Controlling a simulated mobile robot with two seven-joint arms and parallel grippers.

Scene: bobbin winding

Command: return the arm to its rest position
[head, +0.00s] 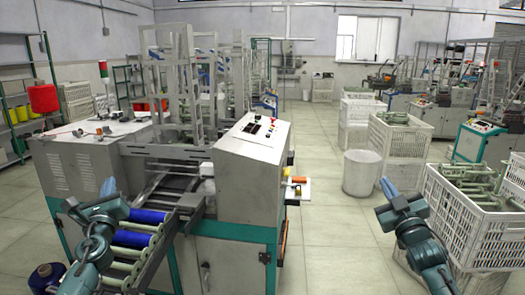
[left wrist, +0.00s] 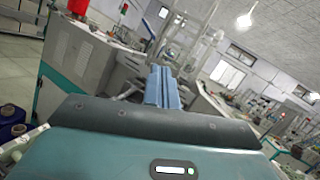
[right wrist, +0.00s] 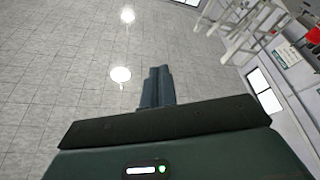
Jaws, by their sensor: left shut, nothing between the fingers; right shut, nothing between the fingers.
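My left gripper (head: 107,187) is raised in front of the winding machine, above the left end of the tray of bobbins. Its fingers (left wrist: 163,88) are together and empty in the left wrist view. My right gripper (head: 387,186) is raised over the open floor, left of the front white crate. Its fingers (right wrist: 157,87) are together with nothing between them in the right wrist view. Both grippers point forward and touch nothing that I can see.
The winding machine (head: 247,180) stands ahead, with blue bobbins (head: 131,240) on its front tray. A dark blue cone (head: 47,277) is at lower left. A white bin (head: 361,174) and a crate of green bobbins (head: 470,222) stand right. The middle floor (head: 330,245) is clear.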

